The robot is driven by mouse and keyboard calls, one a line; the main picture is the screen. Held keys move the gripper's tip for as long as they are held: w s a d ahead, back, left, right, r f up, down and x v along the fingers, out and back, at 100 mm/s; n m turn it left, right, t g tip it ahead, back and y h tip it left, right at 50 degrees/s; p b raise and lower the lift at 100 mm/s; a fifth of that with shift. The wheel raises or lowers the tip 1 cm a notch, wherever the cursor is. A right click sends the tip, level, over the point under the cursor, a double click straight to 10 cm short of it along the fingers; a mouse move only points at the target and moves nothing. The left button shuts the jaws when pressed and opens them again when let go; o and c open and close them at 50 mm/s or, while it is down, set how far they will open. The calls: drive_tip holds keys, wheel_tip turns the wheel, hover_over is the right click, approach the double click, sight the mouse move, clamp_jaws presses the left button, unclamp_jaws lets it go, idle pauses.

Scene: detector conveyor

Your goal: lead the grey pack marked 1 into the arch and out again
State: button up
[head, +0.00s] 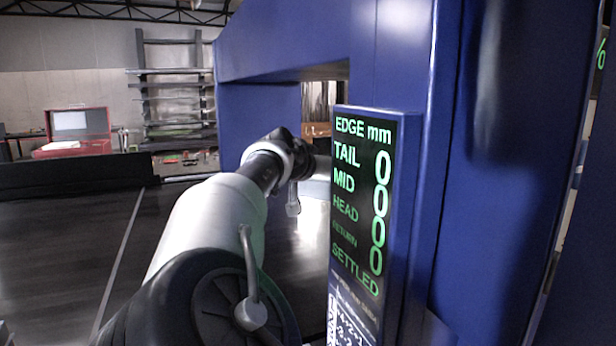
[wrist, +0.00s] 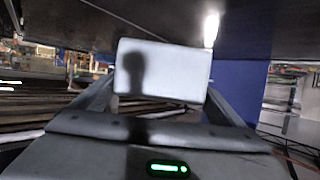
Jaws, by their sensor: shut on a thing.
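A pale grey pack (wrist: 175,68) sits between the fingers of my gripper (wrist: 160,96) in the wrist view. The gripper is shut on it, and a dark shadow falls on its face. No mark 1 shows on the visible side. The blue arch (head: 258,45) stands across the dark belt in the head view. My arm reaches into its opening, and the gripper end and the pack are hidden there behind the display panel. In the wrist view a dark surface lies above the pack, with a bright lamp (wrist: 211,28) in it.
A display panel (head: 362,215) on the arch's near post stands close to the right of my arm; it reads EDGE mm with zeros and SETTLED. The dark belt (head: 65,240) is clear at left. A red toolbox (head: 85,148) and shelving (head: 175,95) stand behind.

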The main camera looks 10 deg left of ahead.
drive_tip(key=w+d+p, duration=0.1)
drive_tip(key=w+d, duration=0.2)
drive_tip(key=d, duration=0.2)
drive_tip(key=s+a, duration=0.7)
drive_tip(key=a, duration=0.4)
drive_tip(key=s+a, duration=0.7)
drive_tip(key=a, duration=0.4)
drive_tip(key=s+a, duration=0.8)
drive_tip(key=a, duration=0.3)
drive_tip(key=shift+a, duration=0.2)
drive_tip(key=shift+s, duration=0.1)
